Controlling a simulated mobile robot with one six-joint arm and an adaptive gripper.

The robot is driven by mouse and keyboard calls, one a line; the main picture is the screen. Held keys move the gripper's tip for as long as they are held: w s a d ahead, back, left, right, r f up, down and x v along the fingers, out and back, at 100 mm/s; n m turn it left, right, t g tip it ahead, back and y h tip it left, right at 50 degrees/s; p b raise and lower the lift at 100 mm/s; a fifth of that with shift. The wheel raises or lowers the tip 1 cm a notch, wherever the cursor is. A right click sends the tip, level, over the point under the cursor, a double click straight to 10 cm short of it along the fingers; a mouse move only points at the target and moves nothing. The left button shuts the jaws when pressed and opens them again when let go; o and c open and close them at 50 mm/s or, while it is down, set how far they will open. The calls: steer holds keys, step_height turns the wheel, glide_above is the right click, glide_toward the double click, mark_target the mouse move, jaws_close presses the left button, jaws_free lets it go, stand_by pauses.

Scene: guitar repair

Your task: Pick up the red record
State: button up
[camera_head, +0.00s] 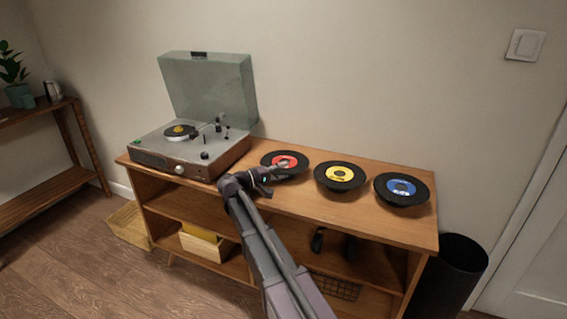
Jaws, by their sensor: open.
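The red record, a black disc with a red label (284,161), lies on the wooden cabinet top, just right of the record player. My gripper (276,172) is open at the near left side of this record. Its fingertips overlap the record's near edge in the picture. I cannot tell whether they touch it or whether the rim is between them. My arm comes up from the bottom of the view and hides part of the cabinet front.
A record player (190,145) with a raised clear lid (210,88) stands at the left. A yellow-label record (340,174) and a blue-label record (402,188) lie to the right. The wall is close behind. A black bin (462,262) stands right of the cabinet (330,213).

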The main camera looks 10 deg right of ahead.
jaws_close()
steer(key=shift+r, duration=0.2)
stand_by(0.3)
step_height(320, 180, up, 4)
steer(key=p, duration=0.4)
steer(key=shift+f, duration=0.2)
steer(key=s+a+r+p, duration=0.1)
steer(key=s+a, duration=0.1)
steer(key=s, duration=1.4)
